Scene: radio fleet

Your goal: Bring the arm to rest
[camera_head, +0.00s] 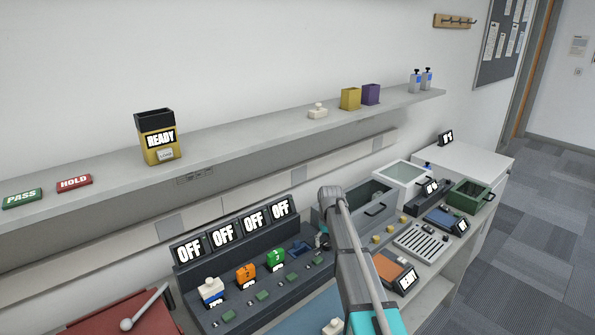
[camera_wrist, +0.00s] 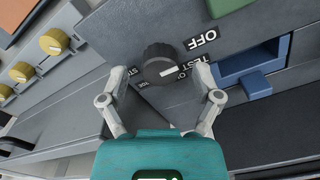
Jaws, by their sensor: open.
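My gripper (camera_wrist: 162,74) is open in the wrist view, with one finger on each side of a black knob (camera_wrist: 160,60). The knob has a white pointer line and sits on a dark grey panel (camera_wrist: 108,40) marked OFF and TEST. I cannot tell whether the fingers touch the knob. In the camera_head view my grey arm (camera_head: 350,250) reaches up over the bench, its upper joint near the end of the charger bank. There my gripper is mostly hidden behind the arm.
A wall shelf (camera_head: 240,137) runs behind. A blue slot piece (camera_wrist: 250,75) and yellow knobs (camera_wrist: 54,41) are close by.

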